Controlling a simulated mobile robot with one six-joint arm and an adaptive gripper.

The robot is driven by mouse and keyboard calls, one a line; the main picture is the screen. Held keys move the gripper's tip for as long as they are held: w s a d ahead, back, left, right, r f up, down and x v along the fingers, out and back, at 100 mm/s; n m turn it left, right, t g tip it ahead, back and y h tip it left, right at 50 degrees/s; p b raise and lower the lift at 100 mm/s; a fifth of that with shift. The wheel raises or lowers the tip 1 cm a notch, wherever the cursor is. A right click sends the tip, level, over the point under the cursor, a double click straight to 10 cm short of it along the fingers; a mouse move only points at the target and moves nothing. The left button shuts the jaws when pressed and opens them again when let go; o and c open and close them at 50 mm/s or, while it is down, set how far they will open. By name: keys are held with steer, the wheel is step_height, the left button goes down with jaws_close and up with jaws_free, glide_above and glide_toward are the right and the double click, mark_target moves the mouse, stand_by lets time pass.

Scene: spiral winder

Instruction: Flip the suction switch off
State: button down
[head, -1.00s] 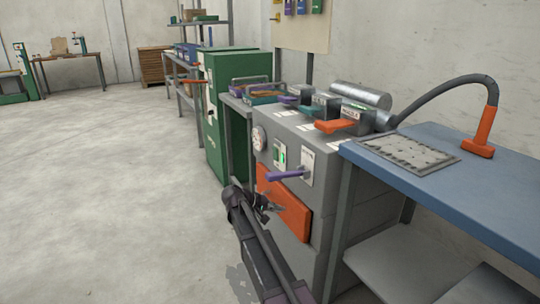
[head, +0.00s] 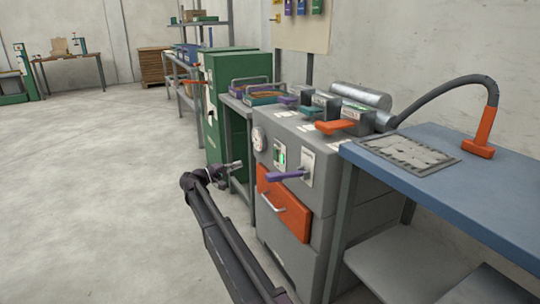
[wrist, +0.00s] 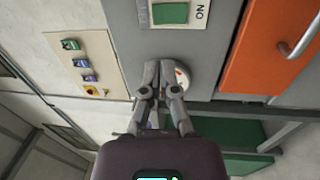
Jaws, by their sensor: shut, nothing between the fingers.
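A green rocker switch (head: 279,155) on a pale plate sits on the front of the grey machine (head: 330,205). In the wrist view the switch (wrist: 170,12) is at the top edge, partly cut off, beside a plate marked "ON". I cannot read the word "suction" on it. My gripper (head: 237,165) is shut and empty, left of the machine front and apart from the switch. Its fingertips (wrist: 158,66) show below the switch in the wrist view.
A round gauge (head: 258,139) is left of the switch; in the wrist view the gauge (wrist: 182,80) is partly behind the fingers. An orange drawer front (head: 290,216) with a metal handle lies below. A green cabinet (head: 232,85) stands behind. The floor at left is clear.

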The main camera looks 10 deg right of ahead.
mark_target(274, 152)
steer(key=shift+d, duration=0.1)
steer(key=p+x, duration=0.1)
steer(key=x, duration=1.3)
steer(key=shift+p, duration=0.35)
